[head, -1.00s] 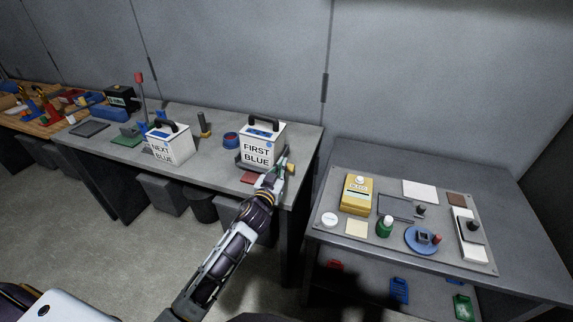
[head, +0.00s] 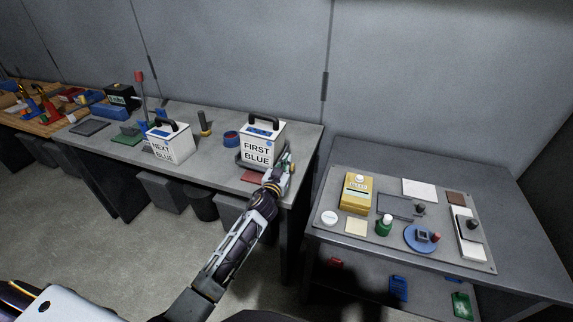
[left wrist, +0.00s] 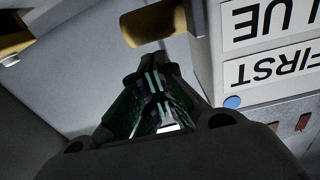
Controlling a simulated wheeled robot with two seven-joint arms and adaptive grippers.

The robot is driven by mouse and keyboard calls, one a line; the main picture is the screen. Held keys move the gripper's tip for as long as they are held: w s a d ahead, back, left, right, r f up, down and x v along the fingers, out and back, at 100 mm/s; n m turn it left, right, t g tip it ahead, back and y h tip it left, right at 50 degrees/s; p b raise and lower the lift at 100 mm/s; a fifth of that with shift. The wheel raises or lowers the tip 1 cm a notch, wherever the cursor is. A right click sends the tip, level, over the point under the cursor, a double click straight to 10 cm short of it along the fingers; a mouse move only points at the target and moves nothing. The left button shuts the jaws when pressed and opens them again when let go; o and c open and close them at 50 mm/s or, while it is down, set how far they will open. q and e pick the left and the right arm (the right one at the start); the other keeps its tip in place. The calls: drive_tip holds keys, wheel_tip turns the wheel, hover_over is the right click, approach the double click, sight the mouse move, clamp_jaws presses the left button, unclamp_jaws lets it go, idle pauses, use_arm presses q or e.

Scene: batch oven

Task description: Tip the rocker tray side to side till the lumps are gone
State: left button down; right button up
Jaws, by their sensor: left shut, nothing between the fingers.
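I take this to be the rocker tray; no lumps show. My left gripper (head: 281,176) is at the box's front right, below a small tan knob (head: 290,158). In the left wrist view, the left fingers (left wrist: 155,95) are shut and empty. A tan knob (left wrist: 152,22) lies just beyond them, and the box wall (left wrist: 265,75) is to the right. My right gripper is not in view.
A NEXT BLUE box (head: 168,145) and a blue round dish (head: 231,138) stand to the left on the bench. A red pad (head: 254,176) lies at the front edge. A separate table at right holds a grey board (head: 335,190) with a yellow container (head: 357,193) and several small items.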

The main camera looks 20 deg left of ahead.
use_arm(q)
drive_tip(key=shift+w+f, duration=0.1)
drive_tip(key=shift+f, duration=0.25)
drive_tip(key=shift+f, duration=0.1)
drive_tip(key=shift+d+f+m+b, duration=0.2)
drive_tip(key=shift+f+m+b, duration=0.35)
drive_tip(key=shift+b, duration=0.1)
drive_tip(key=shift+d+f+m+b, duration=0.2)
drive_tip(key=shift+f+m+b, duration=0.3)
drive_tip(key=shift+b, duration=0.1)
drive_tip(key=shift+r, duration=0.1)
drive_tip(key=shift+r, duration=0.1)
